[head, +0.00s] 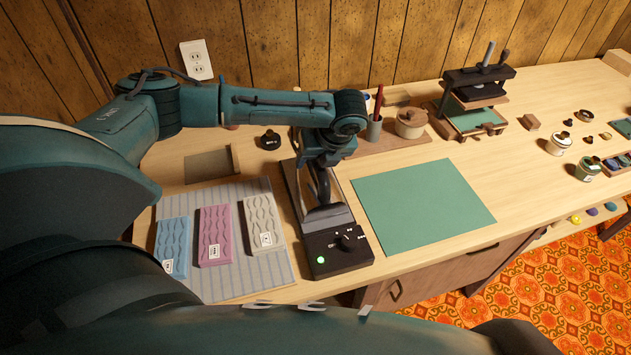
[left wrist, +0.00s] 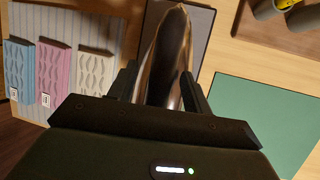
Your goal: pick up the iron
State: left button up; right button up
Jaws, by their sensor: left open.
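The iron (left wrist: 165,55) is a shiny, pointed metal body in the left wrist view, with its tip toward the top of that view. It is over a dark grey plate (left wrist: 204,35). My left gripper (head: 322,180) is open above the plate in the head view. In the left wrist view its two fingers (left wrist: 160,78) stand on either side of the iron; contact cannot be told. The gripper hides the iron's near end there and much of it in the head view. My right gripper is not in view.
A black control box (head: 338,249) with a knob and green light stands at the plate's near end. A striped mat (head: 234,276) with blue, pink and white patterned blocks lies left. A green mat (head: 423,205) lies right. A cup with a red pen (head: 376,122) stands behind.

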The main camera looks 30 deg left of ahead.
pick_arm(q)
jog(key=shift+f, duration=0.1)
dwell(0.3)
jog(key=c, duration=1.1)
jog(key=shift+w, duration=0.15)
